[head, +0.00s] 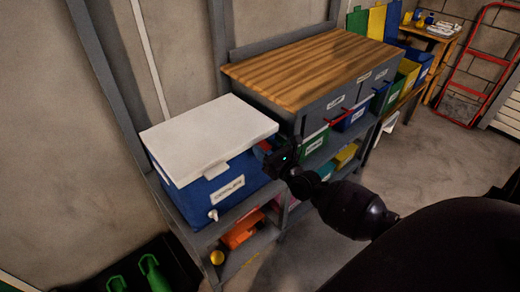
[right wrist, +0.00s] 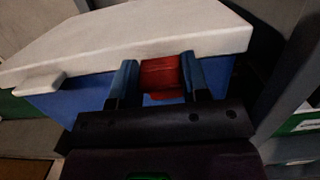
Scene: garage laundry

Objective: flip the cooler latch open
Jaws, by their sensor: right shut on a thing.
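The cooler (head: 190,195) is a blue box with a white lid (head: 208,135), standing on the shelf unit at the left. The lid lies flat and shut. A white tab (head: 215,170) sticks out from the lid's front edge; it also shows in the right wrist view (right wrist: 40,82). My right gripper (head: 270,151) is at the cooler's right end, just below the lid. In the right wrist view, its two blue fingers (right wrist: 160,76) are shut on a red piece, seemingly the latch (right wrist: 161,73), against the blue wall under the lid edge. My left gripper is not in view.
A wood-topped cabinet (head: 310,65) stands right beside the cooler, close to my right gripper. Several coloured bins (head: 352,116) sit on the shelves under and beyond it. A red hand truck (head: 480,65) leans at the far wall. The floor (head: 425,150) between is clear.

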